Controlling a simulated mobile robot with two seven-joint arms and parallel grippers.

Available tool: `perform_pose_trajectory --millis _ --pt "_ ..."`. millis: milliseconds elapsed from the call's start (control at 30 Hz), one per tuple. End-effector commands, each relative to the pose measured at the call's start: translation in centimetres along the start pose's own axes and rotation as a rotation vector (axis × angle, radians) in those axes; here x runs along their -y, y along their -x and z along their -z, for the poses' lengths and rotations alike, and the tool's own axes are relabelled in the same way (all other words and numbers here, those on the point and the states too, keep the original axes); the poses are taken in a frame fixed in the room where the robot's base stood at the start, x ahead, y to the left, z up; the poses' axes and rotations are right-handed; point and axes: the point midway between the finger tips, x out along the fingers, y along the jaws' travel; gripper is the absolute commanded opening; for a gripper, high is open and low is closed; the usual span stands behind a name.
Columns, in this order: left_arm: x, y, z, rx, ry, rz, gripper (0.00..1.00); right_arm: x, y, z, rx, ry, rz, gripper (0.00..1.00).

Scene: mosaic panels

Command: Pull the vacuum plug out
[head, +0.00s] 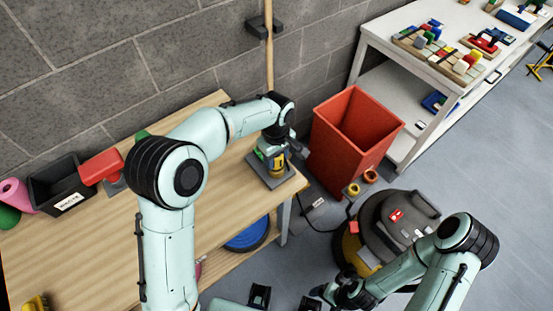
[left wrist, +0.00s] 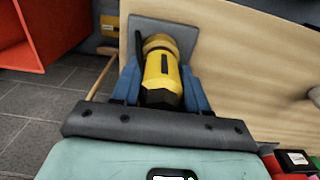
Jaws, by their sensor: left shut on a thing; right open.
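The cylinder (head: 277,161) and grey plate (head: 272,180) also show in the head view. I cannot tell whether the cylinder is a plug. The round grey-and-yellow vacuum (head: 372,222) stands on the floor to the right of the table. My right gripper (head: 286,300) is open at the bottom edge, partly cut off, left of the vacuum.
A red bin (head: 340,155) stands on the floor beside the table's right end. A black cable (head: 305,215) runs near a grey labelled block (head: 314,205). A dark labelled box (head: 60,188) sits at the table's left. A white shelf bench (head: 400,70) stands behind.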

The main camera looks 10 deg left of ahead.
Motion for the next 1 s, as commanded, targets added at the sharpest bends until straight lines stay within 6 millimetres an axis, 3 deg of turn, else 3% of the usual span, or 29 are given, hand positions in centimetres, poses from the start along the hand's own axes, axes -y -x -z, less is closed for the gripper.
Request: perform_pose_trajectory --millis 1000 --pt "0.0 4.2 0.0 -0.001 0.0 -0.001 0.0 1.4 2.8 1.1 -0.018 0.006 0.006 0.82"
